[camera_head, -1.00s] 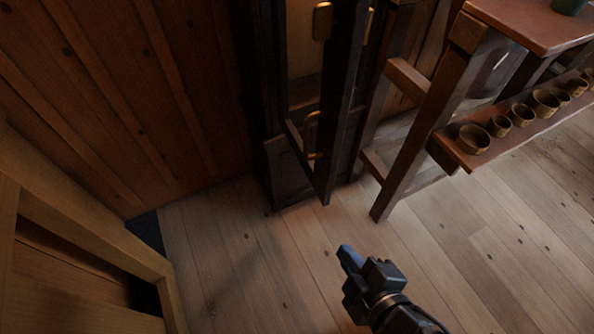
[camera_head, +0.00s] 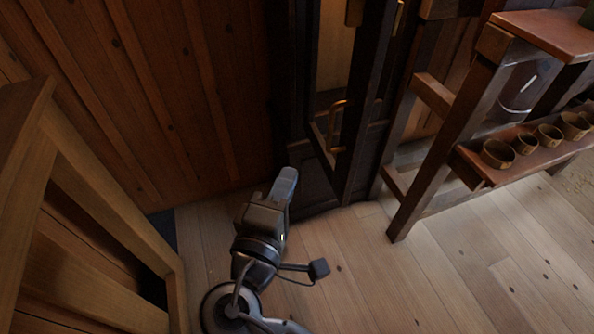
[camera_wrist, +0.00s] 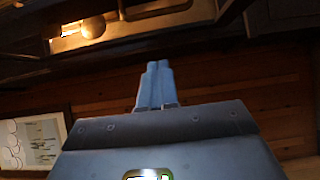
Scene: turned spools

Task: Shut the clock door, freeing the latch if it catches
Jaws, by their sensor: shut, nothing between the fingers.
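The tall dark clock case (camera_head: 296,85) stands against the plank wall. Its dark-framed door (camera_head: 366,100) stands open, swung out from the case, with a brass handle (camera_head: 337,128) on it. The latch cannot be made out for certain. My gripper (camera_head: 286,178) is shut and empty, in front of the foot of the case and to the left of the door, apart from the handle in the picture. In the wrist view my shut blue-grey fingers (camera_wrist: 154,85) point toward the plank wall, with a lit opening and brass parts (camera_wrist: 92,27) above them.
A wooden stand (camera_head: 455,130) with a shelf of several small cups (camera_head: 525,143) is close to the door's right. A wooden furniture frame (camera_head: 100,200) is at the left. Bare floor (camera_head: 440,280) lies at front right. A framed picture (camera_wrist: 38,140) shows in the wrist view.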

